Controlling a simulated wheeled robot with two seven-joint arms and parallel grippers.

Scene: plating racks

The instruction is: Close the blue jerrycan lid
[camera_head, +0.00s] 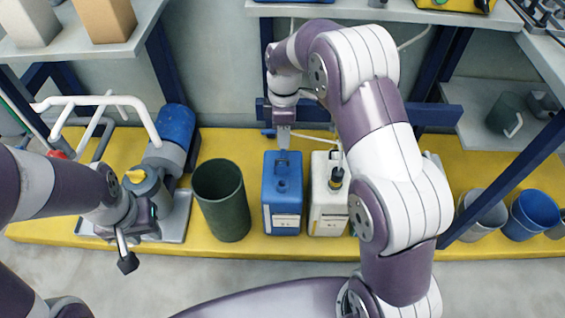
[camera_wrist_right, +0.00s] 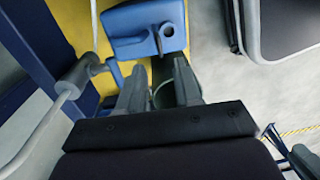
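The blue jerrycan (camera_head: 283,205) stands upright on the yellow platform. Its round opening shows uncovered on top, and also in the right wrist view, where part of the jerrycan (camera_wrist_right: 130,22) is in sight. I cannot clearly make out its lid. My right gripper (camera_head: 283,146) is above and behind the jerrycan, pointing down near its handle end.
A white jerrycan (camera_head: 328,210) with a black cap stands close to the right. A dark green bin (camera_head: 221,205) stands to the left. A white pipe (camera_wrist_right: 66,94) with a grey fitting and a blue piece lies near the right gripper. Blue shelf posts rise behind.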

